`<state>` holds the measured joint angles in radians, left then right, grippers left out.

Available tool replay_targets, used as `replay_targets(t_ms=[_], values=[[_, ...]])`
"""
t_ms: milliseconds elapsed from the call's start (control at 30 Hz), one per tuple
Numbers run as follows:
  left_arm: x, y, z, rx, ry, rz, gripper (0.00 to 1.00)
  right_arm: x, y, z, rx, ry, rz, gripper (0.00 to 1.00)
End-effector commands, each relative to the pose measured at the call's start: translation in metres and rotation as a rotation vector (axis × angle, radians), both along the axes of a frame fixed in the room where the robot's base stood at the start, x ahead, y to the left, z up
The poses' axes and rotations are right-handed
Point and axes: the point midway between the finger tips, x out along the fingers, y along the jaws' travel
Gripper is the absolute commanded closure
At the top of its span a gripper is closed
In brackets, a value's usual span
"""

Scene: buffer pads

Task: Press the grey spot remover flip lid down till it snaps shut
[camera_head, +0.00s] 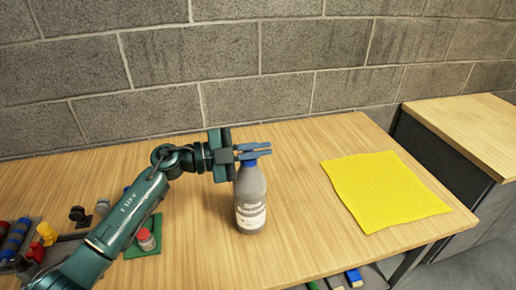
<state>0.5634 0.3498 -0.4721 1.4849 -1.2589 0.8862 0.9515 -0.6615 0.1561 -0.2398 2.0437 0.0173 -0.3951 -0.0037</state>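The spot remover (250,205) is a grey bottle with a white printed label. It stands upright near the middle of the table. A blue part (249,162) shows at its top, just under my gripper; the lid itself is mostly hidden, so I cannot tell whether it is up or down. My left gripper (262,150) reaches in from the left, its fingers pointing right across the bottle's top. The two blue fingers lie close together with a narrow gap, and contact with the bottle is unclear. My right gripper is not in view.
A yellow cloth (385,188) lies flat on the wooden table (310,240) at right. A small red-topped jar (146,240) stands on a green pad (150,250) at left. Several small coloured items crowd the far left. A block wall (300,60) closes the back.

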Motion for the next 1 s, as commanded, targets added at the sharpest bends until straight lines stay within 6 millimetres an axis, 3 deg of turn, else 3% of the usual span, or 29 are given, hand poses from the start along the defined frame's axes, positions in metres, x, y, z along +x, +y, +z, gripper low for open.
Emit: replay_targets(t_ms=[200,500,800,1000], values=[[0.0,0.0,0.0,0.0,0.0,0.0,1.0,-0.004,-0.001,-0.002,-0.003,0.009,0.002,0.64],[0.0,0.0,0.0,0.0,0.001,0.0,0.73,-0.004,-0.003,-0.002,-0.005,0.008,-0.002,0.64],[-0.001,0.003,0.0,0.0,0.001,0.001,0.73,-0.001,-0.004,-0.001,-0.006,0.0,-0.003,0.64],[-0.009,0.032,-0.002,0.003,0.0,0.002,0.73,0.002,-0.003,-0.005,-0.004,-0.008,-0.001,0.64]])
